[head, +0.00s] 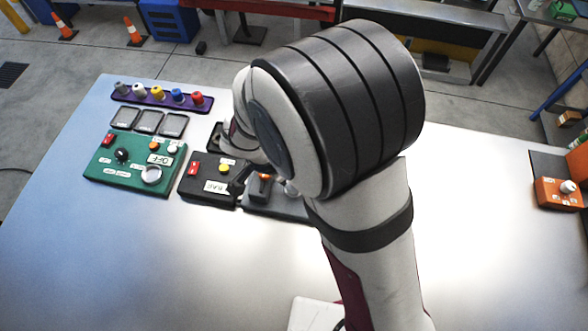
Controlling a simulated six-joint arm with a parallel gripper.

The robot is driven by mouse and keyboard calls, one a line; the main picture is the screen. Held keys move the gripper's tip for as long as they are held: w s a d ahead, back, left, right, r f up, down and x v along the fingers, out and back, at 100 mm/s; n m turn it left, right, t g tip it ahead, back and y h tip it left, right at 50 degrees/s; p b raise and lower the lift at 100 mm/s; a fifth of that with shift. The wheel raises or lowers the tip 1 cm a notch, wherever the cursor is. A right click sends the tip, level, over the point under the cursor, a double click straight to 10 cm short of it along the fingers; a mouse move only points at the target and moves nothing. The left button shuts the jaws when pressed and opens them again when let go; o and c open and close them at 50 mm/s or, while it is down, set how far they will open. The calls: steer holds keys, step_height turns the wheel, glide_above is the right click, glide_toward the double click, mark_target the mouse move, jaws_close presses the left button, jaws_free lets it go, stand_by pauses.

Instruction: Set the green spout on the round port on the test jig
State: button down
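My arm fills the middle of the head view. My gripper (238,183) shows only as a small dark part at the right side of a black box (206,176) with a red switch, a yellow button and a white label. I cannot tell whether its fingers are open or hold anything. I see no green spout; it may be hidden behind my arm or gripper. No part is clearly the test jig or its round port. A grey unit (284,206) with an orange-topped lever stands right of the black box, partly hidden by my arm.
A green panel (106,171) with a knob and round gauge lies left. Behind it are several dark square trays (148,122) and a purple rack (128,97) of coloured caps. An orange box (556,195) stands far right. The front left table (110,260) is clear.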

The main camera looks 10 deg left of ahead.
steer(key=shift+f, duration=0.2)
steer(key=shift+c, duration=0.9)
jaws_free()
steer(key=shift+r, duration=0.15)
steer(key=shift+r, duration=3.9)
